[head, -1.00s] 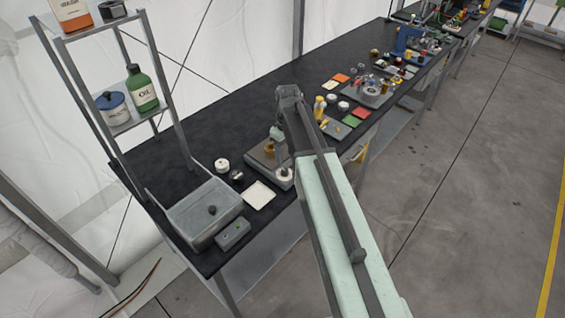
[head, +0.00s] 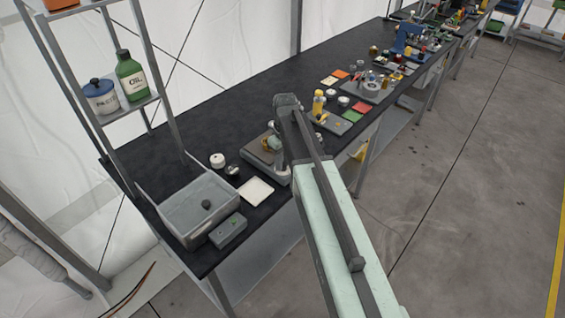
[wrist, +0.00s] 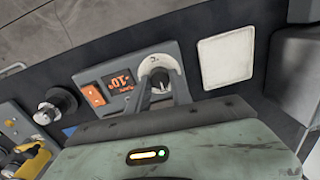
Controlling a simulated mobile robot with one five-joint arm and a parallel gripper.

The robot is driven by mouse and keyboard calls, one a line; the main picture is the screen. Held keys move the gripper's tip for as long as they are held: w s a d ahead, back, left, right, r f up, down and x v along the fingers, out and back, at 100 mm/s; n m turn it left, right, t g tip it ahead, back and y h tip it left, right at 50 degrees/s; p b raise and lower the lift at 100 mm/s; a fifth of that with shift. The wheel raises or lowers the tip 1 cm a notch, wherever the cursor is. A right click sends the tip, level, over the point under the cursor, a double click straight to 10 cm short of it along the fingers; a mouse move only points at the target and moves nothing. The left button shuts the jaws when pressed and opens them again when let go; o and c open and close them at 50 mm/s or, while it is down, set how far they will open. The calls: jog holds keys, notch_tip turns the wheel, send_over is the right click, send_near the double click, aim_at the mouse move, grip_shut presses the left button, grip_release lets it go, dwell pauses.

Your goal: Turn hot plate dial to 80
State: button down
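The hot plate (head: 256,157) is on the black bench, partly hidden behind my arm in the head view. In the wrist view its grey front panel (wrist: 128,65) shows tilted, with a small dark display of orange digits (wrist: 120,80), too small to read surely. The dial (wrist: 157,80) is a dark knob with a pale pointer under a white scale (wrist: 155,62). My gripper (wrist: 160,90) is at the dial, its two grey fingers apart, one on each side of the knob. I see no clear contact.
An orange switch (wrist: 95,95) is beside the display. A white square pad (head: 257,190) lies beside the hot plate. A grey bin (head: 197,205) and a small grey box (head: 228,231) stand at the bench's near end. A metal shelf (head: 130,108) rises behind the bin.

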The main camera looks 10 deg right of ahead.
jog(key=shift+m, duration=0.3)
jog(key=m, duration=1.1)
jog(key=shift+d, duration=0.1)
jog(key=shift+m, duration=0.3)
dwell(0.4)
jog(key=c, duration=1.1)
grip_release()
jog(key=shift+c, duration=0.2)
